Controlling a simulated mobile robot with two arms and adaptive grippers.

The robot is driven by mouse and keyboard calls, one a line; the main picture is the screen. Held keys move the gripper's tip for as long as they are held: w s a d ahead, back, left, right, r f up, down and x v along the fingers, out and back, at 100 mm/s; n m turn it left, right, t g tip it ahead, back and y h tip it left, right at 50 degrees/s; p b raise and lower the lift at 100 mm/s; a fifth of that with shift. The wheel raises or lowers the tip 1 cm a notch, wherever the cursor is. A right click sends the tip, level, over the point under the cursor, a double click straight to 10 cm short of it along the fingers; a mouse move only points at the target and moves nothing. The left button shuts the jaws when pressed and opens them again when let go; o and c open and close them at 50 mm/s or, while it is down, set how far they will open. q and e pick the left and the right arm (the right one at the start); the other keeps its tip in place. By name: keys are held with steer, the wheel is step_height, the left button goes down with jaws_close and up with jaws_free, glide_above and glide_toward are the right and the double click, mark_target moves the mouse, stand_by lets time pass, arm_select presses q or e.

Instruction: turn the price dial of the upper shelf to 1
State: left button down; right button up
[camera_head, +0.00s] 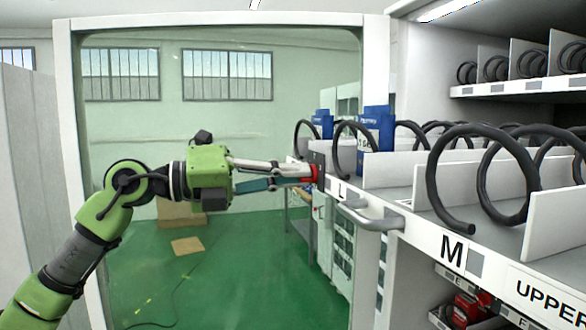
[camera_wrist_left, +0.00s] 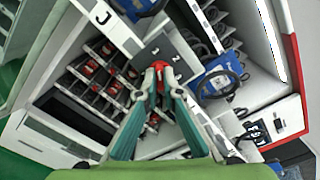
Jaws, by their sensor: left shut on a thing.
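The price dial is a small red knob (camera_head: 315,173) at the far end of the upper shelf's white front edge (camera_head: 400,222). My left gripper (camera_head: 308,172) reaches it from the left and is shut on it. In the left wrist view the red dial (camera_wrist_left: 160,65) sits between the two teal-backed fingertips (camera_wrist_left: 159,74). It is mounted on a dark grey plate (camera_wrist_left: 172,44) with white digits; a 2 and what looks like a 3 show. The fingers hide part of the dial, and I cannot tell which digit it points to. My right gripper is not in view.
A metal handle (camera_head: 370,217) sticks out of the shelf front near the dial. Black spiral coils (camera_head: 478,175) and white dividers (camera_head: 555,222) fill the shelf, with blue boxes (camera_head: 377,125) behind. Green floor (camera_head: 225,270) lies open below my left arm.

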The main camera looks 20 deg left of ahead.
arm_select(q)
steer(key=shift+r+n, duration=0.1)
steer(key=shift+n, duration=0.5)
steer(key=c, duration=2.2)
jaws_free()
steer(key=shift+a, duration=0.1)
steer(key=v, duration=1.2)
